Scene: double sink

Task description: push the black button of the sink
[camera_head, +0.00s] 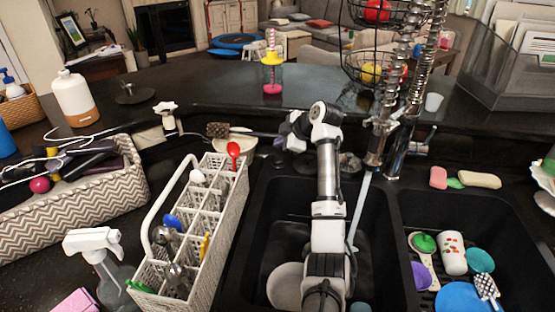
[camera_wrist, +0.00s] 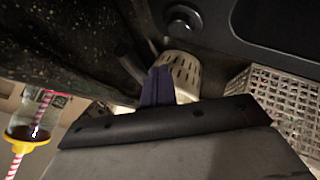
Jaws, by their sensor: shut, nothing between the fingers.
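The black double sink (camera_head: 272,215) is in the head view, with my arm reaching over its left basin to the back edge. In the wrist view a round dark button (camera_wrist: 183,21) stands on a dark panel, at the top of the picture. My gripper (camera_wrist: 157,86) is shut and empty. Its purplish fingertips are below and a little left of the button in that picture, apart from it. In the head view my wrist bends left behind the sink, and I cannot make out the button there.
A white utensil caddy (camera_head: 190,235) stands left of the basin. A pale slotted object (camera_wrist: 183,72) is behind my fingertips. The coiled faucet (camera_head: 385,120) rises right of my arm. A red-striped bottle (camera_head: 271,72) stands behind.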

